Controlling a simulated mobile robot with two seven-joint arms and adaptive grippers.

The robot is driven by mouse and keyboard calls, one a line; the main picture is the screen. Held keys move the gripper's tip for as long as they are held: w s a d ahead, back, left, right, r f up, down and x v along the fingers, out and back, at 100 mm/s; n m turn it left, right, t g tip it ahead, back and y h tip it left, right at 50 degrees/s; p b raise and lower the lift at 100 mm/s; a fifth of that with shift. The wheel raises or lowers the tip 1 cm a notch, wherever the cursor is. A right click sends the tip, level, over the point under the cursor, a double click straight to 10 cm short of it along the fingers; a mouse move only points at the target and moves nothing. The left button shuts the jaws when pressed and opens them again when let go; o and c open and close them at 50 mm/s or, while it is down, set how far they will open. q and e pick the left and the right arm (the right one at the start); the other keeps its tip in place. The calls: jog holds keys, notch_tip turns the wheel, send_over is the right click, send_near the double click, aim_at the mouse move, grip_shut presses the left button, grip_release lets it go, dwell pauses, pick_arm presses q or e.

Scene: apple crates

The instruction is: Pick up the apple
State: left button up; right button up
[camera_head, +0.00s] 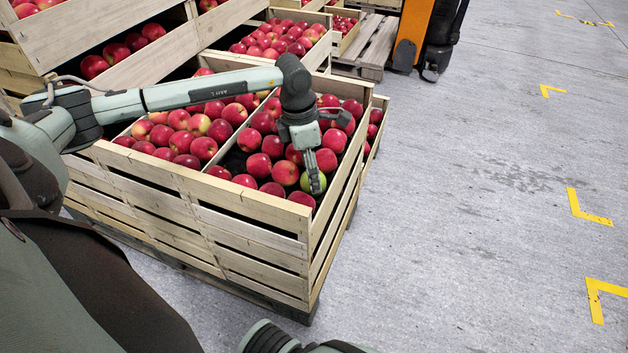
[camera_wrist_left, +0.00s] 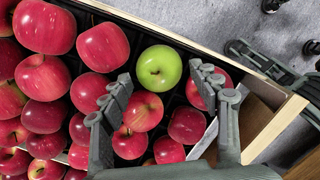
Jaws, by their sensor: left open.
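One green apple (camera_head: 304,183) lies among red apples near the front right corner of the right compartment of the wooden crate (camera_head: 262,218). In the left wrist view the green apple (camera_wrist_left: 159,68) shows whole, next to the crate's rim. My left gripper (camera_head: 315,178) points down over this corner and hides part of the green apple in the head view. In the left wrist view its fingers (camera_wrist_left: 164,76) are spread, with the green apple showing just beyond the gap between the tips. Nothing is held. My right gripper is not in view.
Red apples (camera_head: 285,172) lie close around the green one. A divider (camera_head: 230,142) splits the crate. More apple crates (camera_head: 120,70) stand behind. An orange machine (camera_head: 412,35) stands at the back. The grey floor (camera_head: 480,200) to the right is clear, with yellow corner marks.

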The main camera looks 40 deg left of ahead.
pick_arm(q)
jog(key=shift+w+d+f, duration=0.1)
jog(key=shift+w+f, duration=0.1)
jog(key=shift+f, duration=0.95)
jog(key=shift+c, duration=0.6)
jog(key=c, duration=0.9)
jog(key=shift+o, duration=0.2)
jog(key=shift+r, duration=0.15)
